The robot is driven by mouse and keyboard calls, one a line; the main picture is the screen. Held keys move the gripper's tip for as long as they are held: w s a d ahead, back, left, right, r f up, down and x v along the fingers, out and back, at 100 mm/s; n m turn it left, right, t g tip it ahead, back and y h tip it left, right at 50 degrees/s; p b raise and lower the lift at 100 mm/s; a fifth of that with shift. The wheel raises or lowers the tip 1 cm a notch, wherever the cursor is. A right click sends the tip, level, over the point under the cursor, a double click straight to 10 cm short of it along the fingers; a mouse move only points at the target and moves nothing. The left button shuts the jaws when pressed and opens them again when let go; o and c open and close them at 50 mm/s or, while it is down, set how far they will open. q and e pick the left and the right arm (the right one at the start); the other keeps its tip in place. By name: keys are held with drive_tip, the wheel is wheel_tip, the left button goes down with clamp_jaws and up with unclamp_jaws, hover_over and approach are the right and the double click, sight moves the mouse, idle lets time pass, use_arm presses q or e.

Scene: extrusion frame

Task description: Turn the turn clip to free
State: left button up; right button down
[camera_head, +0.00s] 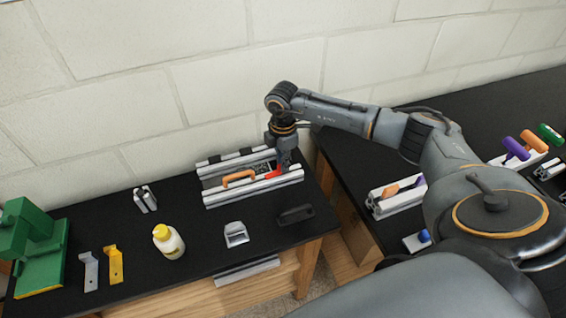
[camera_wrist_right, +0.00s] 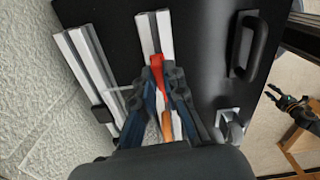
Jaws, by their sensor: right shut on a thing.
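The red turn clip (camera_head: 273,175) sits on the front rail of the extrusion frame (camera_head: 250,193), right of the orange handle (camera_head: 238,178). In the right wrist view the clip (camera_wrist_right: 157,66) shows as a red strip between the fingers. My right gripper (camera_head: 280,168) points down at the frame's right part and is shut on the clip; its fingers (camera_wrist_right: 158,88) hide part of it. A small dark gripper, seemingly my left one (camera_wrist_right: 275,95), shows at the right edge of the right wrist view, its fingers apart; it is absent from the head view.
On the black table stand a yellow-capped bottle (camera_head: 169,242), a grey bracket (camera_head: 236,234), a black handle (camera_head: 295,214) and a green press (camera_head: 35,245). A wall runs close behind the frame. A second table with more parts is at right.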

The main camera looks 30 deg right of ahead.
drive_tip(key=n+b, duration=0.2)
drive_tip(key=n, duration=0.2)
drive_tip(key=shift+n+b, duration=0.3)
drive_tip(key=n+b, duration=0.2)
drive_tip(key=n, duration=0.2)
drive_tip(key=shift+n+b, duration=0.3)
drive_tip(key=shift+b, duration=0.1)
drive_tip(key=n+b, duration=0.2)
drive_tip(key=n, duration=0.2)
drive_tip(key=shift+b, duration=0.3)
drive_tip(key=shift+r+n+b, duration=0.1)
drive_tip(key=shift+n+b, duration=0.6)
drive_tip(key=shift+n, duration=0.9)
drive_tip(key=c, duration=1.4)
unclamp_jaws()
